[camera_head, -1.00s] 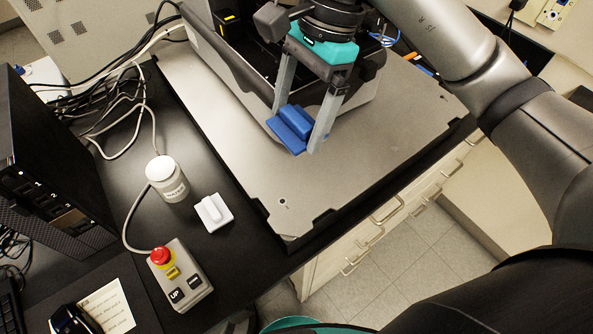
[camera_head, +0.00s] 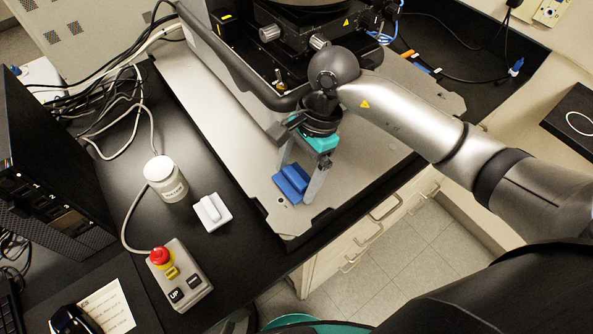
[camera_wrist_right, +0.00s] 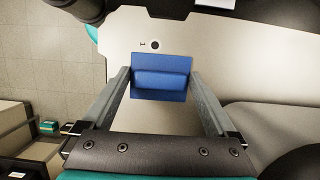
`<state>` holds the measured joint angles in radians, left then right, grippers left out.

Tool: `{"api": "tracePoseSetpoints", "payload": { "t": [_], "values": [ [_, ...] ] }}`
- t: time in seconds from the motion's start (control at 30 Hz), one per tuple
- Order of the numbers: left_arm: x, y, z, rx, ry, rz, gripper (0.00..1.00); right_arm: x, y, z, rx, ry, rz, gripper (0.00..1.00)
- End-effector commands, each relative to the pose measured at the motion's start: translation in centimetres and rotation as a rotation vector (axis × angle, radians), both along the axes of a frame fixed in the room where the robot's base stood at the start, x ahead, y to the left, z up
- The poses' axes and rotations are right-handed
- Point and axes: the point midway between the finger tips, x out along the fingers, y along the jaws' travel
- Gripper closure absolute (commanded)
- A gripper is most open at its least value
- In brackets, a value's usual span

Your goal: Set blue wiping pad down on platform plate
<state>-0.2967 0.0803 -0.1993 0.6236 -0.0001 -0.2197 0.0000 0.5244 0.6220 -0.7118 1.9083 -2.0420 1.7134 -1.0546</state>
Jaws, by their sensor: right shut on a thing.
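The blue wiping pad (camera_head: 292,183) is a blue block with a raised grip on a flat base. My right gripper (camera_head: 296,185) is shut on it, with a finger on each side, over the front part of the platform plate (camera_head: 240,165). In the right wrist view the pad (camera_wrist_right: 161,77) sits between the fingertips of the gripper (camera_wrist_right: 161,84), above the light plate (camera_wrist_right: 200,40). A small hole in the plate shows just beyond the pad. I cannot tell whether the pad touches the plate. My left gripper is not in view.
The profiler instrument (camera_head: 275,60) stands at the back of the plate. Left of the plate are a white pad (camera_head: 211,212), a white jar (camera_head: 165,178) and a control box with a red button (camera_head: 178,274). Bare plate lies around the blue pad.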

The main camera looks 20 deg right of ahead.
Motion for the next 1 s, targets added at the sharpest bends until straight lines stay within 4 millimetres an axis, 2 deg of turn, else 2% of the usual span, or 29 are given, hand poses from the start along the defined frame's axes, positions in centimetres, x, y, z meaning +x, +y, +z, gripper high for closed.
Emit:
{"api": "tracePoseSetpoints", "payload": {
  "t": [0.33,0.37,0.4,0.77,0.87,1.0],
  "values": [
    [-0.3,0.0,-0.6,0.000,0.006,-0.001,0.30,0.1,0.0,-0.4,0.001,-0.002,0.000,0.68],
    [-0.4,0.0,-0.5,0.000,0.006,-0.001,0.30,0.1,0.0,-0.2,0.000,-0.001,0.001,0.04],
    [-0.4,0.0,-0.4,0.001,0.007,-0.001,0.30,0.0,0.0,-0.2,0.000,-0.001,0.001,0.00],
    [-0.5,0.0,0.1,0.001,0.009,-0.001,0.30,0.0,0.0,0.2,0.001,-0.001,0.000,0.00],
    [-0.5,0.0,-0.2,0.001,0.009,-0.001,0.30,0.4,-0.4,1.4,0.001,-0.007,-0.001,0.00],
    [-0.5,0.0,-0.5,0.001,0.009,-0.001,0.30,0.7,-1.3,4.4,0.000,-0.008,-0.001,0.00]
  ]
}}
